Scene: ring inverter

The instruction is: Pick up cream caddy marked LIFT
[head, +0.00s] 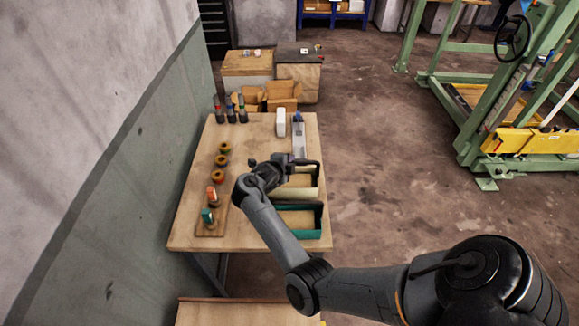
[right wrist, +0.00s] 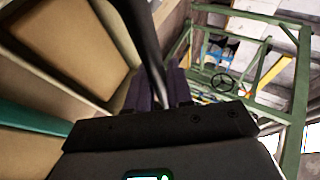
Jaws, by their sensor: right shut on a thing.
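The cream caddy (head: 300,194) is an open box at the right edge of the wooden table, partly hidden by my right arm in the head view. Its pale wall and brown inside also show in the right wrist view (right wrist: 40,82). My right gripper (head: 302,163) is over the caddy's far side. Its dark fingers (right wrist: 172,86) are shut by a dark bar, which looks like the caddy's handle. I cannot read a LIFT mark or tell whether the caddy is clear of the table. My left gripper is not in view.
A green caddy (head: 318,234) stands just nearer than the cream one. Open floor lies right.

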